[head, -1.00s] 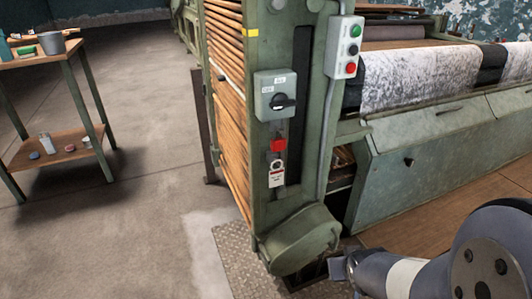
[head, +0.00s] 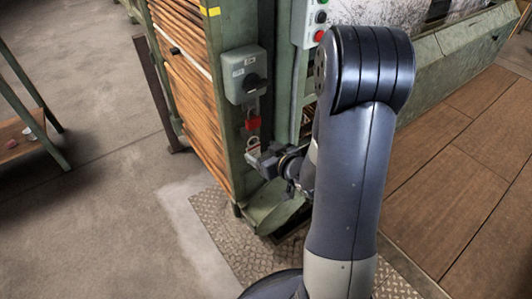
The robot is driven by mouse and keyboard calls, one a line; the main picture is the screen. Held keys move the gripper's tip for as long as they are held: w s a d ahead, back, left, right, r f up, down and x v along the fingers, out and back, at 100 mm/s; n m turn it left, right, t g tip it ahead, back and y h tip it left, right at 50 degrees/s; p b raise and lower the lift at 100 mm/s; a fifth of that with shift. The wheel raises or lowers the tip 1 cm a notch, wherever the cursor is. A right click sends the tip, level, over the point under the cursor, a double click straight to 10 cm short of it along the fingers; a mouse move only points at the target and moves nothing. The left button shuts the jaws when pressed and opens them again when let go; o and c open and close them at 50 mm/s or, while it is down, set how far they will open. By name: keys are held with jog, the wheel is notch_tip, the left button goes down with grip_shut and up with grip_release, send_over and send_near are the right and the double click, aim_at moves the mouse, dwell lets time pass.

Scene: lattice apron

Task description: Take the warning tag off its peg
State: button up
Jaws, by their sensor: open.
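The peg itself is too small to make out. My gripper (head: 256,159) is open, with its fingertips pointing left at the height of the tag's lower part. I cannot tell whether the fingers are around the tag or only in front of it, or whether they touch it.
A push-button box (head: 318,22) is at upper right, partly behind my arm. A wooden side table (head: 22,137) stands at left. Checkered plate (head: 225,228) and open floor lie in front.

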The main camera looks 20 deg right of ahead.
aim_at(254, 147)
jog(key=b+x, duration=0.1)
jog(key=x, duration=0.7)
jog(key=shift+c, duration=0.4)
jog(key=c, duration=1)
